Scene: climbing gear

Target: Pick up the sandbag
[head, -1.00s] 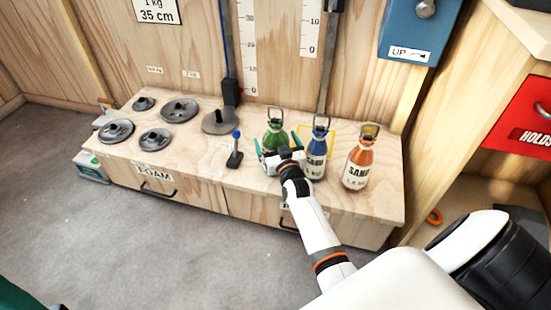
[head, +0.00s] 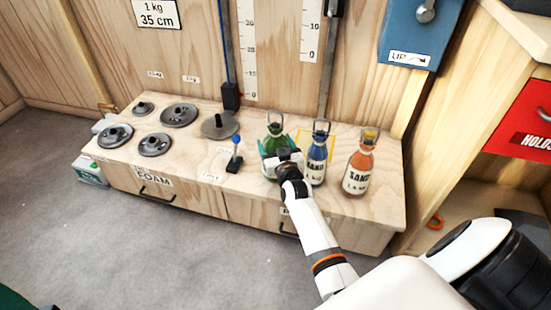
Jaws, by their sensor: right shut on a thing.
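Three bottle-shaped sandbags with wire loops on top stand on the wooden bench: a green one (head: 274,133), a blue one (head: 318,160) and an orange one (head: 358,170). The blue sandbag stands close beside the gripper on the right. My left gripper is not in view.
The wooden bench (head: 225,180) also holds several grey disc weights (head: 179,115), a round plate with a peg (head: 220,125) and a small blue-knobbed lever (head: 235,155). Rulers and a vertical rail rise behind. A red holds box (head: 525,120) is at the right.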

